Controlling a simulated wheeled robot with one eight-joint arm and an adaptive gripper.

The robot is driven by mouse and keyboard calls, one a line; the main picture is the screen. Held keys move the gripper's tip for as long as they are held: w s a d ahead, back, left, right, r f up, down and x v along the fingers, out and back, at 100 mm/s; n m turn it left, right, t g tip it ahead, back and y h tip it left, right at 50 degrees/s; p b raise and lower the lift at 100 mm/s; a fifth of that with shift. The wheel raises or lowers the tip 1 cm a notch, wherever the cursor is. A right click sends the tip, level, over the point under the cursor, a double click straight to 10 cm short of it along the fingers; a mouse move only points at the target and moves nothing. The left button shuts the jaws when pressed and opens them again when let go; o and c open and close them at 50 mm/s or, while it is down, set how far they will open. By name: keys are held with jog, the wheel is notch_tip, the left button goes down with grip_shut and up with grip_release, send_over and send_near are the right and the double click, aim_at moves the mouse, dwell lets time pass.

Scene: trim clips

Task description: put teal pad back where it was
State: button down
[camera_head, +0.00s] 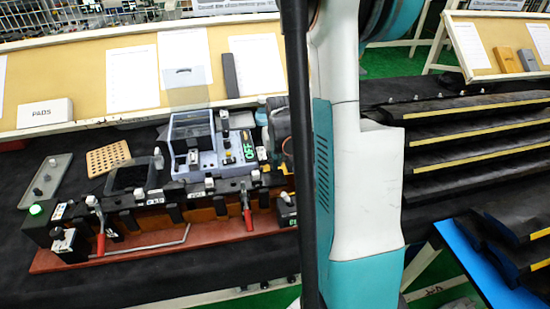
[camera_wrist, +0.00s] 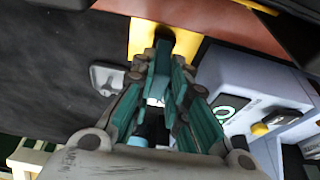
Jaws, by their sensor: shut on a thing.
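My gripper (camera_wrist: 162,68) shows in the wrist view, its jaws closed around a narrow teal piece, which looks like the teal pad (camera_wrist: 162,78). The teal fingers hide most of it, so its outline is hard to tell. In the head view my own arm hides the gripper and the pad. A white box marked PADS (camera_head: 46,113) stands at the left by the sloped board. A grey tray (camera_head: 58,169) with small dark pieces lies in front of it. A tan board with holes (camera_head: 108,157) lies to its right.
A long fixture (camera_head: 165,218) with red-handled clamps fills the front of the bench. Behind it stands a grey-blue machine (camera_head: 237,150) with a green OFF display; it also shows in the wrist view (camera_wrist: 225,75). Dark shelves (camera_head: 470,135) with yellow edges are at right.

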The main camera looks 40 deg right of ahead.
jog(key=shift+f, duration=0.2)
jog(key=c, duration=1.6)
grip_release()
jog(key=shift+o, duration=0.2)
jog(key=shift+r, duration=0.15)
jog(key=p+v, duration=0.3)
jog(key=v, duration=0.9)
